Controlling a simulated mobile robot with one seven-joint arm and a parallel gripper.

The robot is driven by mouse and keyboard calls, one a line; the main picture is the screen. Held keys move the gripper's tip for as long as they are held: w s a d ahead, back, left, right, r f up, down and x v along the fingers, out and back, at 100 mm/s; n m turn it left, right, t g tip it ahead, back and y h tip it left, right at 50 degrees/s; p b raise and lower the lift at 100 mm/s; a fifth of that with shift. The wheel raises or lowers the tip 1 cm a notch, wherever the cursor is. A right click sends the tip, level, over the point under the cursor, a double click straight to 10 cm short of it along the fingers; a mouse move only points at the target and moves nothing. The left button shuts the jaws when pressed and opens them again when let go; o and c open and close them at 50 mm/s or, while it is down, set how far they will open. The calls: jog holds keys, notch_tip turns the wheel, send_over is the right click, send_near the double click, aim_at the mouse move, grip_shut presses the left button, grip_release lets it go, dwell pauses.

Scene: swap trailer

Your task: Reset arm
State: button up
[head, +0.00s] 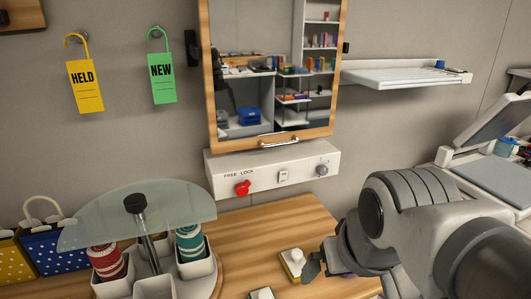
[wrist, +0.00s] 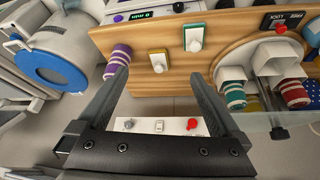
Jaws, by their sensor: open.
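My gripper (wrist: 157,77) is open in the wrist view, with its two dark fingers spread and nothing between the tips. In the head view my arm comes in from the lower right, and a dark finger of my gripper (head: 312,266) shows low over the wooden counter (head: 245,250). It appears close to a white-topped block with a yellow base (head: 292,262); I cannot tell whether they touch. That yellow-based block also shows beyond the fingertips in the wrist view (wrist: 157,61). A purple-striped roll (wrist: 118,57) is near the left fingertip.
A carousel with a glass top (head: 150,210) holds cups with red (head: 106,262) and teal (head: 190,243) rolls. A green-based block (head: 262,294) lies at the front. A white panel (head: 270,175) with a red knob (head: 242,188) hangs below the mirror (head: 270,70). A shelf (head: 405,75) is at right.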

jog(key=shift+s+d+r, duration=0.25)
jog(key=shift+s+d, duration=0.1)
jog(key=shift+s, duration=0.3)
notch_tip(320, 180, up, 3)
jog(key=p, duration=0.3)
jog(key=shift+r, duration=0.2)
jog(key=shift+c, duration=0.2)
dwell(1.1)
